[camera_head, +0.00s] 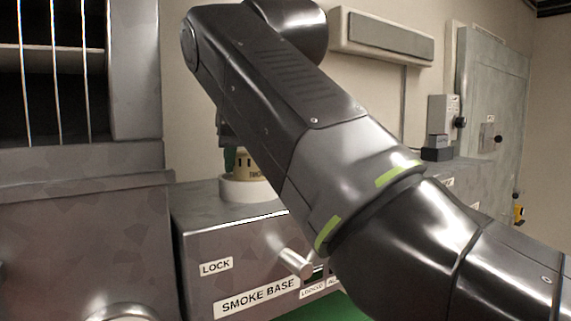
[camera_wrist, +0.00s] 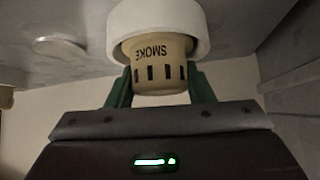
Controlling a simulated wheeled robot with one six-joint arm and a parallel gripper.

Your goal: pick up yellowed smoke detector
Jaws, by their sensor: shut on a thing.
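The yellowed smoke detector (camera_head: 246,163) sits in a white round base (camera_head: 240,190) on top of the grey box, partly hidden by my arm. In the wrist view the detector (camera_wrist: 160,62) shows upside down, with SMOKE lettering and dark slots, and the white ring (camera_wrist: 158,18) surrounds its end. My gripper (camera_wrist: 160,86) has green fingers on both sides of the detector and is shut on it. In the head view one green finger shows beside it. The detector is still against the base; whether it is locked there I cannot tell.
The grey box (camera_head: 205,235) bears LOCK and SMOKE BASE labels and a metal lever (camera_head: 296,263), partly behind my arm. A dark cabinet (camera_head: 80,160) stands at left. A wall panel (camera_head: 490,110) is at right.

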